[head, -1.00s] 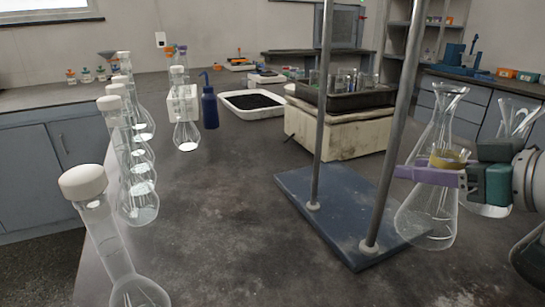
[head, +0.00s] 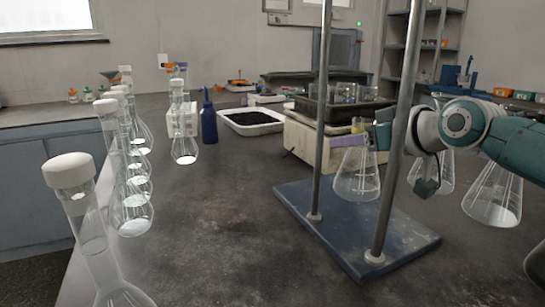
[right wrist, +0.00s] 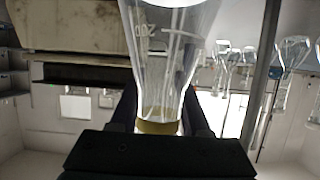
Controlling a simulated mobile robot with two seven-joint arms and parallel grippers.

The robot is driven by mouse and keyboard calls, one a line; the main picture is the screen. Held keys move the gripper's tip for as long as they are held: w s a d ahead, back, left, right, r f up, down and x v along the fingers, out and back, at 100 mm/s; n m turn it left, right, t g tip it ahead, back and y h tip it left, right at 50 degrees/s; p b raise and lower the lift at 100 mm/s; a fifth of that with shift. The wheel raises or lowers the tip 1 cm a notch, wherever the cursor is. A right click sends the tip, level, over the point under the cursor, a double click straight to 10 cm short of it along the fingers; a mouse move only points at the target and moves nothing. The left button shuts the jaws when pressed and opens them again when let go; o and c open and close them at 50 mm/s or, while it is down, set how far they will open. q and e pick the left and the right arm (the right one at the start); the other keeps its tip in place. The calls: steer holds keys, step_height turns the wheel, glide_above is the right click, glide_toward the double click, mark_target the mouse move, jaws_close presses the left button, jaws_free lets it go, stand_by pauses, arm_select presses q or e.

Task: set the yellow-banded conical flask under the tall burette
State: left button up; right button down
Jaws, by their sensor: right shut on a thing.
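The yellow-banded conical flask (head: 357,178) is clear glass and upright, seen between the two metal rods in the head view. My right gripper (head: 352,139) is shut on its neck by the yellow band. The flask's base overlaps the far part of the blue stand plate (head: 325,238) in the picture; I cannot tell its exact height above it. In the right wrist view the flask (right wrist: 170,60) appears inverted, its yellow band (right wrist: 158,127) between the fingers. The rods (head: 322,110) run out of the top of the picture; no burette is clearly visible. My left gripper is not in view.
Other conical flasks (head: 491,195) stand at the right, beyond my right arm. A row of white-capped flasks (head: 88,220) lines the left edge. A blue bottle (head: 208,122) and a white tray (head: 252,127) stand farther back. The counter's middle is clear.

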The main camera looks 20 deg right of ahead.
mark_target(351, 157)
step_height(351, 157, down, 3)
steer(key=shift+s+f, duration=0.1)
steer(key=shift+b, duration=0.35)
steer(key=shift+c, duration=1.8)
jaws_free()
